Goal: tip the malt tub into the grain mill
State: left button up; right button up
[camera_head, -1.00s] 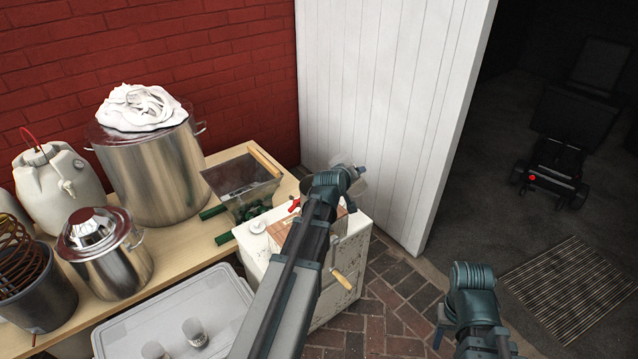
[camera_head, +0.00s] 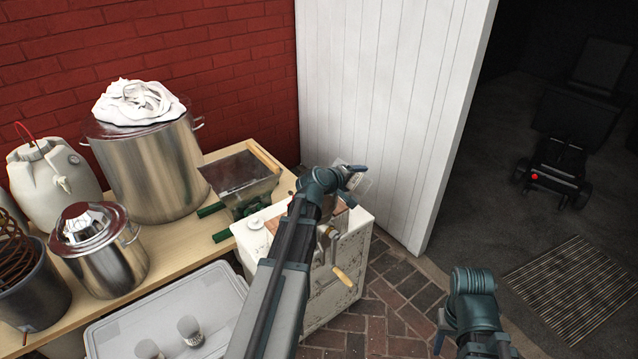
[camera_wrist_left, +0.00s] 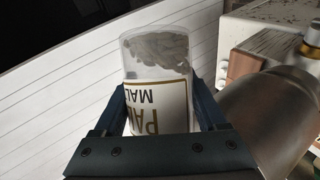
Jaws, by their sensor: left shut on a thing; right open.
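My left gripper (camera_head: 350,178) is shut on the malt tub (camera_head: 357,184), a clear tub with a label, held beyond the white chest. In the left wrist view the tub (camera_wrist_left: 158,78) shows pale grain at its far end and its label upside down; I cannot tell its exact tilt. The grain mill (camera_head: 327,240), with a crank and wooden handle, is at the chest's edge and partly hidden by my left arm. A steel cylinder, which looks like its hopper (camera_wrist_left: 268,115), is right of the tub. My right gripper (camera_head: 440,332) is open and empty, low over the bricks.
The white chest (camera_head: 255,240) stands beside a wooden bench (camera_head: 185,248). A clear crate (camera_head: 225,290) is in front. A white panelled door (camera_head: 385,110) stands close behind the tub.

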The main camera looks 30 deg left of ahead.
pick_arm(q)
jog(key=shift+r+n, duration=0.3)
jog(key=shift+r, duration=0.15)
jog(key=r+p, duration=0.1)
jog(key=a+r+h+p, duration=0.1)
jog(key=shift+a+r+n, duration=0.2)
jog(key=shift+r+n, duration=0.1)
jog(key=shift+n, duration=0.1)
jog(key=shift+a+f+n+t+h+b, duration=0.1)
jog(key=shift+f+n+t+h+b, duration=0.25)
jog(key=shift+b, duration=0.3)
jog(key=shift+n+h+b, duration=0.25)
jog(key=shift+h+b, duration=0.1)
jog(key=shift+b, duration=0.05)
jog(key=shift+s+a+r+n+t+h, duration=0.1)
jog(key=shift+r+n+t+h, duration=0.2)
jog(key=shift+r, duration=0.25)
jog(key=shift+a+r+n+t+h, duration=0.3)
jog(key=shift+r+n+h, duration=0.25)
jog(key=shift+n, duration=0.25)
jog(key=shift+s+a+r+n+t+h+b, duration=0.1)
jog(key=shift+a+r+n+t+h+b, duration=0.45)
jog(key=shift+a+r+n+b, duration=0.4)
dwell(0.7)
